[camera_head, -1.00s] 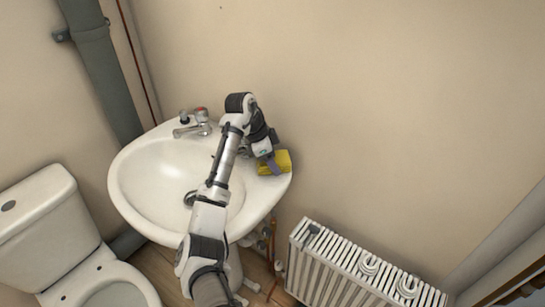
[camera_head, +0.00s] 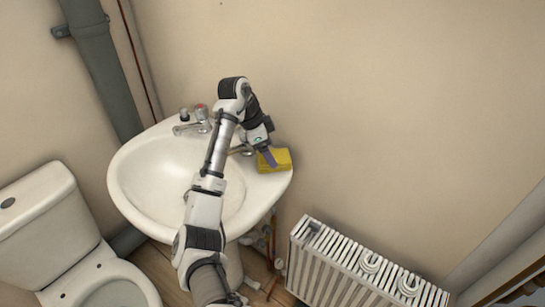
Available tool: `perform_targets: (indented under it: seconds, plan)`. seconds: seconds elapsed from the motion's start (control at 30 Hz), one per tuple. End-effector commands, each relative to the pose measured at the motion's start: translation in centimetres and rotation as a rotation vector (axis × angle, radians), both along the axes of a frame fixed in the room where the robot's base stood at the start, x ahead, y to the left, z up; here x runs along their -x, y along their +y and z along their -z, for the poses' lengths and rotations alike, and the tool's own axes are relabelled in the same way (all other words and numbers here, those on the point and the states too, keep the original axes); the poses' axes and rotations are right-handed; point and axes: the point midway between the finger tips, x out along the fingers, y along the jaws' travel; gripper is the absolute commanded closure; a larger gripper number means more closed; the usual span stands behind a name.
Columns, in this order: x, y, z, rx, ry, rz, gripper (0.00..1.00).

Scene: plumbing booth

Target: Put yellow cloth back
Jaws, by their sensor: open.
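The yellow cloth (camera_head: 281,160) lies on the right rim of the white sink (camera_head: 136,188), near the wall. It looks like a small folded block. My gripper (camera_head: 269,157) is open at the left part of the cloth, with a finger in front of it. I cannot tell whether the finger touches the cloth or is only above it. My arm reaches across the sink bowl from below and bends down at the far right side.
A tap (camera_head: 190,128) stands at the back left of the sink. A white toilet (camera_head: 40,220) is at the lower left. A white radiator (camera_head: 345,270) is on the right below the sink, with several round white items on top. The wall beside the cloth is bare.

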Motion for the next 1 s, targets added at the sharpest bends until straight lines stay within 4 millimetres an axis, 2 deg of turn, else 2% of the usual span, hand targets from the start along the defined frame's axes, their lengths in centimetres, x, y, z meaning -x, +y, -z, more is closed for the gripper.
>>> perform_targets:
  seconds: [0.2,0.33,0.5,0.77,0.9,0.97,1.0]
  plan:
    - [0.2,2.0,-4.7,-0.004,-0.003,-0.002,0.2]
    - [0.4,2.7,-6.4,-0.003,-0.001,-0.002,0.2]
    - [0.5,3.1,-7.6,-0.001,0.0,0.0,0.2]
    - [0.5,3.2,-7.8,0.0,-0.001,-0.001,0.2]
    - [-0.7,2.9,-8.9,0.043,-0.091,-0.064,0.2]
    - [-1.9,2.7,-10.4,0.094,-0.193,-0.137,0.2]
    - [-2.9,2.9,-11.9,0.142,-0.283,-0.206,0.2]
